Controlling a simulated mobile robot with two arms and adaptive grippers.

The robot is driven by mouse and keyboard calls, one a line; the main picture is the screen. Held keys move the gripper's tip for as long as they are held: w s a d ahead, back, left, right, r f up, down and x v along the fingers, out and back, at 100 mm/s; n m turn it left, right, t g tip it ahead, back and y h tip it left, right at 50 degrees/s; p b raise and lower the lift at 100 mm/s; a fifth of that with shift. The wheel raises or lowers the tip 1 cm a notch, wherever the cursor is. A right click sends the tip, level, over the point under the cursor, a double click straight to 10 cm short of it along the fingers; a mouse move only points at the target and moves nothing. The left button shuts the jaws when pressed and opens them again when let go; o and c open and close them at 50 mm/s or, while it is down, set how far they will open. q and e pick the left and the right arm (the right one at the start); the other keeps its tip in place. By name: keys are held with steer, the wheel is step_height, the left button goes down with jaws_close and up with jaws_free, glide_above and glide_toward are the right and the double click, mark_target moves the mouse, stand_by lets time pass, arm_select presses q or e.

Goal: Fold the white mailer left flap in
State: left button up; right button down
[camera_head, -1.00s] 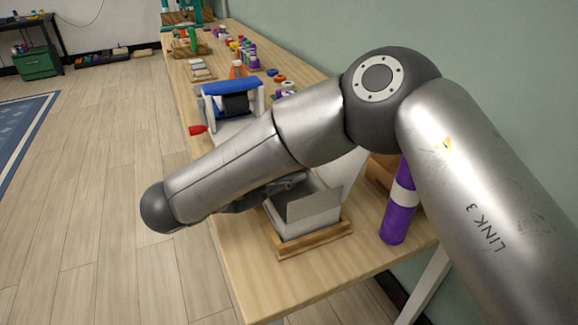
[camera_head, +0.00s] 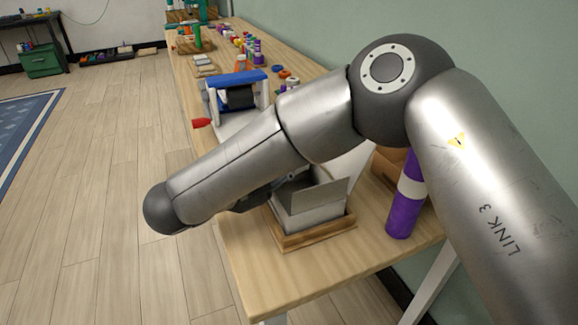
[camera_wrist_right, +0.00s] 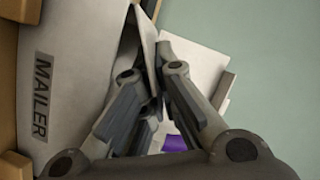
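The white mailer (camera_head: 312,214) is an open box in a wooden holder (camera_head: 312,238) near the table's near end. One grey-white flap (camera_head: 318,194) stands up at its near side, and a white panel (camera_head: 352,168) rises at its right. In the right wrist view the mailer's lettered wall (camera_wrist_right: 65,75) fills the left. My right gripper (camera_wrist_right: 150,85) has its fingers close together beside this wall, near a thin white flap edge (camera_wrist_right: 148,35). Whether they grip it is unclear. My right arm hides most of the gripper and the mailer's left side in the head view. My left gripper is out of view.
A purple tube with a white band (camera_head: 406,200) stands right of the mailer, before a brown box (camera_head: 388,165). Several small coloured items line the table's far part.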

steer(key=c, duration=2.2)
jaws_free()
steer(key=o, duration=0.5)
steer(key=shift+f, duration=0.1)
